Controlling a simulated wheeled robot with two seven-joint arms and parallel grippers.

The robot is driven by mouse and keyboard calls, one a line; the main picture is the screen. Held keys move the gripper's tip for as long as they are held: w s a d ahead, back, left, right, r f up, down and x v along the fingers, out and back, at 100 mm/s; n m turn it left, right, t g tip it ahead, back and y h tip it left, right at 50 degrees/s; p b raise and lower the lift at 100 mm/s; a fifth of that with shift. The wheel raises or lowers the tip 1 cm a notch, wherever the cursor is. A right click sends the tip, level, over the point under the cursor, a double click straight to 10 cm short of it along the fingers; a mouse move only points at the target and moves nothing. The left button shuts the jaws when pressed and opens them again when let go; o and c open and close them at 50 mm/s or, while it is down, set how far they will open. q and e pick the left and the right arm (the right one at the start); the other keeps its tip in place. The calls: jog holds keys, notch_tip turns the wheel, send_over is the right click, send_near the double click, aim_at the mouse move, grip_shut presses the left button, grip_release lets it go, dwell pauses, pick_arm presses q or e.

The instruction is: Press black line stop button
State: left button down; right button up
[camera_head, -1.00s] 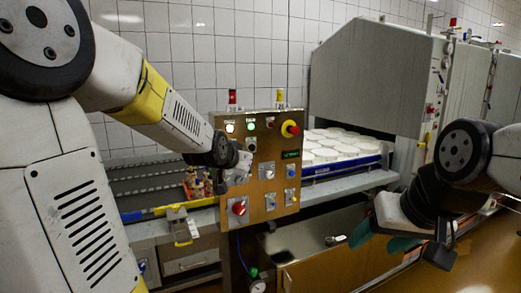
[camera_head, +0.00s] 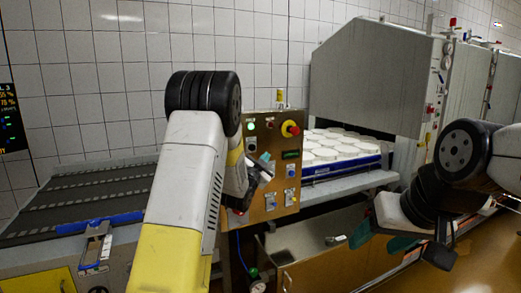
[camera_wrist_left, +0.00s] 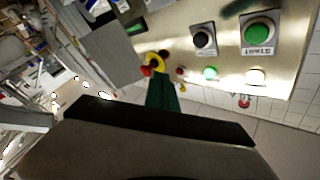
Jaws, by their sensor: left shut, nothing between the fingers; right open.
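The black line stop button (camera_head: 251,144) is on the upper part of the metal control panel (camera_head: 284,204), below the green lamp. In the left wrist view the black button (camera_wrist_left: 203,38) sits on a square plate beside a larger green button (camera_wrist_left: 260,33). My left gripper (camera_head: 266,166) is shut and empty, in front of the panel, slightly below and right of the black button in the head view. Its teal fingertips (camera_wrist_left: 163,88) appear apart from the black button in the wrist view. My right gripper (camera_head: 384,240) is open and empty, right of the panel.
A red and yellow emergency stop (camera_head: 290,128) is at the panel's upper right; it also shows in the wrist view (camera_wrist_left: 153,64). My left arm hides the panel's left side. White moulds (camera_head: 335,146) lie in a blue tray right of it. A conveyor (camera_head: 85,195) runs left.

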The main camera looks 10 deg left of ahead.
aim_at(253, 150)
pick_arm(q)
jog(key=shift+w+a, duration=0.85)
jog(key=shift+w, duration=0.35)
jog(key=shift+w+a, duration=0.8)
jog(key=shift+w, duration=0.45)
jog(key=shift+w+a, duration=0.85)
jog(key=shift+w, duration=0.35)
jog(key=shift+w+a, duration=0.2)
jog(key=shift+w, duration=0.1)
jog(key=shift+w+a, duration=0.3)
jog(key=shift+w, duration=0.15)
dwell(0.5)
jog(key=shift+s+d, duration=0.5)
jog(key=shift+s, duration=0.3)
jog(key=shift+s+d, duration=0.1)
